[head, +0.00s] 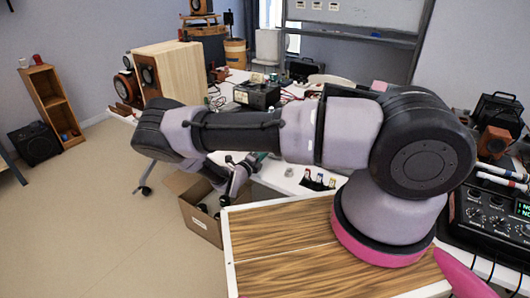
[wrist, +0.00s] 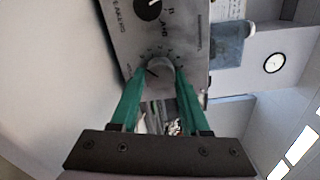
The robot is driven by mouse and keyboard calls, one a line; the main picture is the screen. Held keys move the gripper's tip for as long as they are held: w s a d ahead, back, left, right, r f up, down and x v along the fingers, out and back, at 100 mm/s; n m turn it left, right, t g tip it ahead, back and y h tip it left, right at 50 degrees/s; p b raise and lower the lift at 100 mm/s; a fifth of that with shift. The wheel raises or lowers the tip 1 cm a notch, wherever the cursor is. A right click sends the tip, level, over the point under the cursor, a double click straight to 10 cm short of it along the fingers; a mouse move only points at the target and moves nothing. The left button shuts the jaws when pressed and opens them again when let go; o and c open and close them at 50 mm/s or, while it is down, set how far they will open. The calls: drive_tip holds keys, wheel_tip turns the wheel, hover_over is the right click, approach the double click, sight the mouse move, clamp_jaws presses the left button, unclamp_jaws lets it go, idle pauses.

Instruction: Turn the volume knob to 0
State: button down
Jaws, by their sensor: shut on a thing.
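In the wrist view a round grey knob (wrist: 160,72) sits on a silver front panel (wrist: 188,42), with a ring of scale marks around it. A dark line on the knob seems to point toward the lower left of the picture; the scale numbers are too small to read. My gripper (wrist: 162,75) has its two green fingers on either side of this knob and is shut on it. A black knob (wrist: 148,8) is on the same panel at the top edge. In the head view my arm hides the panel and the gripped knob.
In the head view, a white table (head: 285,180) holds a black device (head: 257,95) and small parts. An open cardboard box (head: 200,222) stands on the floor below. A wooden speaker cabinet (head: 170,70) stands at back left.

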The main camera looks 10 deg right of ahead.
drive_tip(key=shift+c, duration=1.9)
unclamp_jaws()
drive_tip(key=shift+a, duration=0.15)
drive_tip(key=v, duration=1)
drive_tip(key=shift+s+a, duration=0.2)
drive_tip(key=shift+s, duration=0.05)
